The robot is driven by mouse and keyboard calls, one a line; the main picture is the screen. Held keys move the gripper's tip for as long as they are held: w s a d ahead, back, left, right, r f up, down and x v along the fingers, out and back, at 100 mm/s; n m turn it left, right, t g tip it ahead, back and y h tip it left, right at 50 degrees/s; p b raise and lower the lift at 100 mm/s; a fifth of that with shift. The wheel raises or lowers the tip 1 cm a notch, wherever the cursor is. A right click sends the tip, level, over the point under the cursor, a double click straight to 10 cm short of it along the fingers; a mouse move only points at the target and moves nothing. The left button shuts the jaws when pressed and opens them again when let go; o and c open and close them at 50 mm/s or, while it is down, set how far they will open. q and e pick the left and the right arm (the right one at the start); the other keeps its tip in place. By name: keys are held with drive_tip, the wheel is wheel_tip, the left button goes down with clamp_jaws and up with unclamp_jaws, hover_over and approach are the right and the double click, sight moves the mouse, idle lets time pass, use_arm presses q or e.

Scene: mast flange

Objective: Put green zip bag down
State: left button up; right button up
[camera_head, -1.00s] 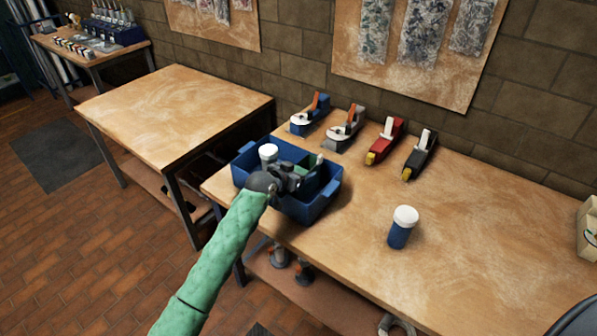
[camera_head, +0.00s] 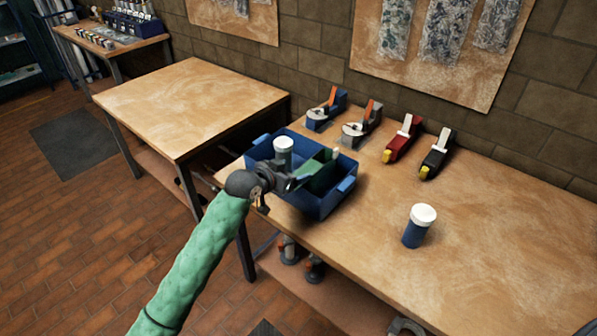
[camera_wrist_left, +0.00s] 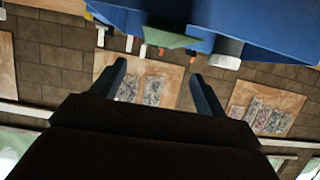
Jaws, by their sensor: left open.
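The green zip bag (camera_head: 320,172) stands inside the blue crate (camera_head: 330,205), right of a white-lidded container (camera_head: 283,150). The crate sits at the left end of the workbench. My left gripper (camera_head: 297,182) is open at the crate's near left side, and its fingers overlap the bag's lower left edge in the head view. In the left wrist view, the open fingers (camera_wrist_left: 158,74) have nothing between them, and a green piece, likely the bag (camera_wrist_left: 170,38), shows beyond them below the blue crate (camera_wrist_left: 270,25).
A blue jar with a white lid (camera_head: 419,226) stands on the workbench (camera_head: 490,240). Several tape dispensers, including a red one (camera_head: 403,139), line the back. Another table (camera_head: 190,100) is bare at left.

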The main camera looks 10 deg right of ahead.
use_arm(q)
drive_tip(key=shift+s+a+r, duration=0.1)
drive_tip(key=shift+s+a, duration=0.05)
drive_tip(key=s+a+f+n+g+y, duration=0.15)
drive_tip(key=s+a+f, duration=0.5)
drive_tip(key=f, duration=0.65)
drive_tip(key=s+a+f+n+y, duration=0.3)
drive_tip(key=s+a+f, duration=0.35)
drive_tip(key=f, duration=0.65)
drive_tip(key=s+a+f+n+g+y, duration=0.15)
drive_tip(key=s+a+f, duration=0.5)
drive_tip(key=f, duration=0.65)
drive_tip(key=s+a+f+g+y, duration=0.1)
drive_tip(key=s+a+f, duration=0.3)
drive_tip(key=s+f, duration=0.2)
drive_tip(key=s+a+f+n+g+y, duration=0.1)
drive_tip(key=s+a+f, duration=0.3)
drive_tip(key=s+f, duration=0.3)
drive_tip(key=s+a+f+n+g+y, duration=0.1)
drive_tip(key=s+f, duration=0.5)
drive_tip(key=s, duration=0.6)
drive_tip(key=a+y, duration=0.1)
drive_tip(key=a, duration=0.1)
drive_tip(key=shift+s+a+f+g, duration=0.4)
